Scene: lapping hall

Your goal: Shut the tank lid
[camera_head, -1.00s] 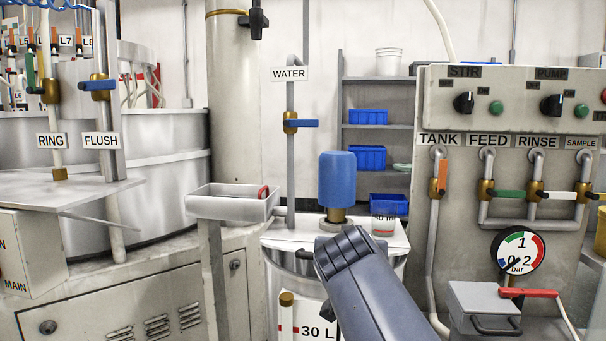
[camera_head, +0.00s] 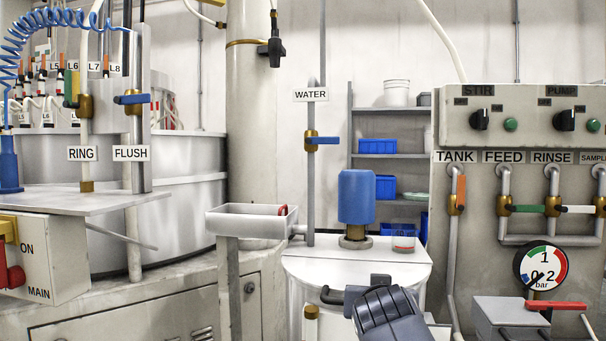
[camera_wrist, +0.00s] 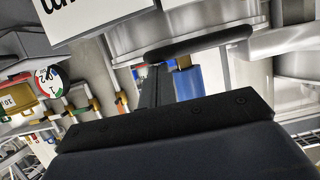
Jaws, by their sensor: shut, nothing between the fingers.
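The white tank (camera_head: 300,318) stands at the lower middle of the head view. Its pale lid (camera_head: 315,272) looks flat across the top; whether it sits fully on the rim is hard to tell. A dark handle (camera_head: 330,295) is at the lid's front edge. My gripper (camera_wrist: 158,72) is shut and empty. In the wrist view its fingers are close to the black handle bar (camera_wrist: 200,43), and I cannot tell whether they touch. In the head view my wrist hides the fingertips and part of the tank's front.
A blue motor (camera_head: 357,197) and a small beaker (camera_head: 404,243) stand on the tank top. A white trough (camera_head: 250,222) is close on the left. The valve panel (camera_head: 500,180), with its gauge (camera_head: 540,268) and a grey box (camera_head: 508,312), is on the right.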

